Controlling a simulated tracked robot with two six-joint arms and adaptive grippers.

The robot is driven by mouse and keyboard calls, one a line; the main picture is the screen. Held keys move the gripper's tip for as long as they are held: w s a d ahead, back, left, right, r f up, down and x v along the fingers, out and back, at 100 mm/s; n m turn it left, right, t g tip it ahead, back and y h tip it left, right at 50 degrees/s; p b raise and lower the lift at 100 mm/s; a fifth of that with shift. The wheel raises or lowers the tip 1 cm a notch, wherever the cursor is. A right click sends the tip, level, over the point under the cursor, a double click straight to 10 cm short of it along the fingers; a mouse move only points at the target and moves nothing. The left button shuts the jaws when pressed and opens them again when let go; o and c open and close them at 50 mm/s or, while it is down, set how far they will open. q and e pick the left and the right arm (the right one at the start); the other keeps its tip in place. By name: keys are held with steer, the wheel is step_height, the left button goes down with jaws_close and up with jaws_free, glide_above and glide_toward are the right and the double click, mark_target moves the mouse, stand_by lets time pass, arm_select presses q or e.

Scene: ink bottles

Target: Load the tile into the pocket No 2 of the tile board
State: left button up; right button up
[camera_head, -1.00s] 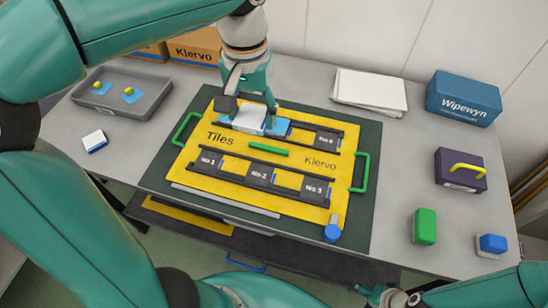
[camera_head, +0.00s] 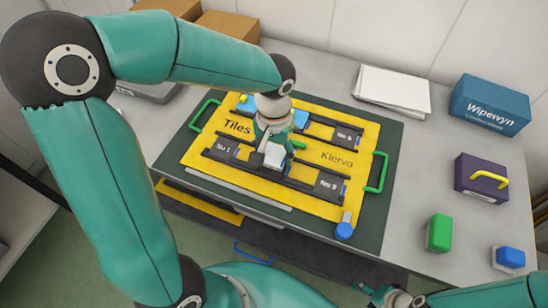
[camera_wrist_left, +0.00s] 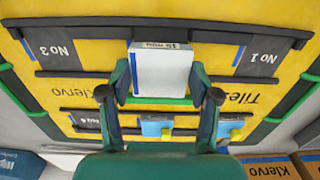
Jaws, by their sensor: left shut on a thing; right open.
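The yellow tile board (camera_head: 338,200) lies on a dark mat, with pockets No 1 (camera_head: 222,149) and No 3 (camera_head: 328,184) visible in its front row. My left gripper (camera_head: 270,151) is shut on a white tile (camera_head: 274,156) between those two pockets. In the left wrist view the tile (camera_wrist_left: 161,72) has a blue stripe along one side and covers most of pocket No 2 (camera_wrist_left: 160,45); part of its label shows past the tile's edge. I cannot tell whether the tile touches the pocket floor. My right gripper (camera_head: 388,297) is open at the bottom edge, apart from the board.
Blue pieces (camera_head: 301,119) sit in the back row, beside pocket No 6 (camera_head: 345,136). Green handles (camera_head: 377,172) stand at the board's sides. A green block (camera_head: 439,233), a blue block (camera_head: 509,258), a purple box (camera_head: 482,178) and the Wipewyn box (camera_head: 490,104) stand at right.

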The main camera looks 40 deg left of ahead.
mark_target(274, 155)
arm_select(q)
step_height(274, 155, down, 3)
steer(key=shift+r, duration=0.2)
steer(key=shift+f, duration=0.2)
steer(key=shift+c, duration=1.2)
steer(key=o, duration=1.5)
steer(key=shift+c, duration=0.2)
step_height(274, 155, up, 12)
steer(key=shift+p, duration=0.35)
